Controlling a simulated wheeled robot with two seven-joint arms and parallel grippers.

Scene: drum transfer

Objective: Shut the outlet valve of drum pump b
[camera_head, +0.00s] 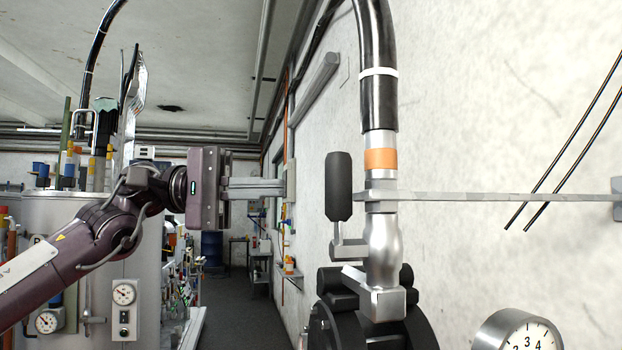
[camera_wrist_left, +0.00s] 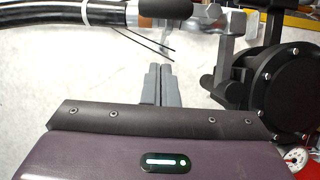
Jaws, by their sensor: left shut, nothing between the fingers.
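The outlet valve (camera_head: 384,250) is a silver body under an orange band (camera_head: 380,159) on the pump's outlet pipe. Its handle has a thick black grip (camera_head: 339,187) pointing straight up, left of the pipe, on a short grey crank (camera_head: 348,248). The black pump (camera_head: 370,328) sits below; no letter is readable on it. My left gripper (camera_head: 282,188) is shut and empty, pointing right, at grip height and with a visible gap left of the grip. In the left wrist view my shut fingers (camera_wrist_left: 159,70) point towards the black grip (camera_wrist_left: 166,8). My right gripper is not in view.
A grey bracket bar (camera_head: 500,196) runs from the pipe to the right wall. A black hose (camera_head: 376,80) rises from the outlet. A dial gauge (camera_head: 518,332) stands at lower right. A large grey tank (camera_head: 92,235) with gauges is at left, behind my arm. Open floor (camera_head: 240,318) lies between.

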